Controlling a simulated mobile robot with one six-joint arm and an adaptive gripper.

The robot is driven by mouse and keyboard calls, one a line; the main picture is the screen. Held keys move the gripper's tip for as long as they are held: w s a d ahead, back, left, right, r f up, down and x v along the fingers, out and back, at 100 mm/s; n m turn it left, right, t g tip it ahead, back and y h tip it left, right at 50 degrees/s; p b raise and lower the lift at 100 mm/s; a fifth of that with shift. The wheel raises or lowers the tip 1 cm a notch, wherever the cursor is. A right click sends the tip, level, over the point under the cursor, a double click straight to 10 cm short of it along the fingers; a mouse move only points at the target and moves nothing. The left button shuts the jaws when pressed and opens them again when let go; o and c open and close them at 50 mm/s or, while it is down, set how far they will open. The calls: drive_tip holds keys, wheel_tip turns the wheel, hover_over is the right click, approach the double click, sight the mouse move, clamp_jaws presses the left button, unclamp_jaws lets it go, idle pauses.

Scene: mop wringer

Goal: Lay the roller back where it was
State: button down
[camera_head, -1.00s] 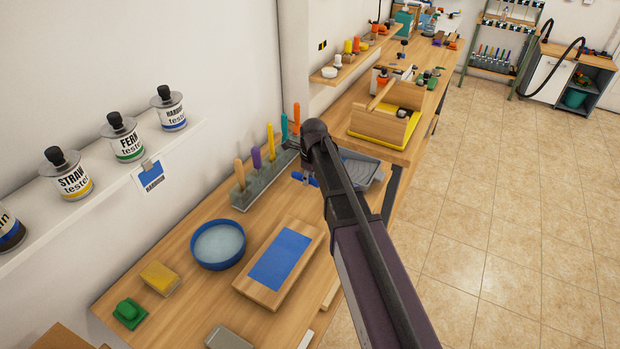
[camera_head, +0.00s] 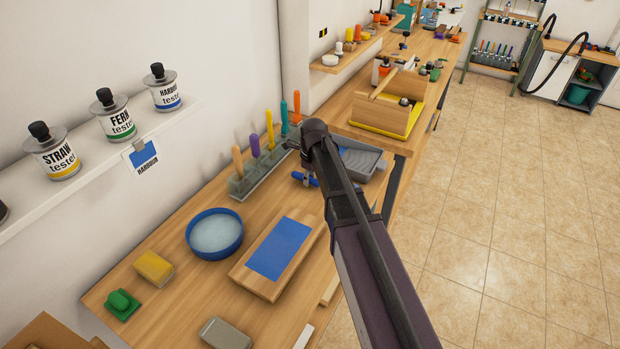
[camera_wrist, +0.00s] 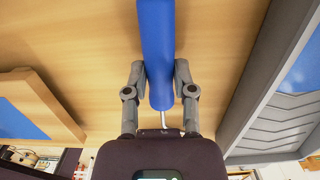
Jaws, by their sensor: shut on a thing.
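The roller shows as a long blue cylinder (camera_wrist: 155,45) in the wrist view, with a thin metal rod at its near end. My gripper (camera_wrist: 157,75) is shut on it, one finger on each side. In the head view a short blue piece of the roller (camera_head: 304,178) shows left of my arm, over the wooden bench (camera_head: 190,285). The rest is hidden behind my arm. The grey paint tray (camera_head: 372,172) lies just right of it and shows at the right in the wrist view (camera_wrist: 255,110). I cannot tell whether the roller touches the bench.
A board with a blue painted patch (camera_head: 279,248) lies nearer on the bench, beside a blue-rimmed bowl (camera_head: 215,234). A rack of upright coloured handles (camera_head: 262,172) stands along the wall side. A yellow sponge (camera_head: 154,267) and a green block (camera_head: 122,305) lie at the left.

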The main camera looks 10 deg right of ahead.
drive_tip(key=shift+f+b, duration=0.55)
idle(0.4)
drive_tip(key=shift+c, duration=1.8)
unclamp_jaws()
drive_tip(key=shift+r, duration=0.2)
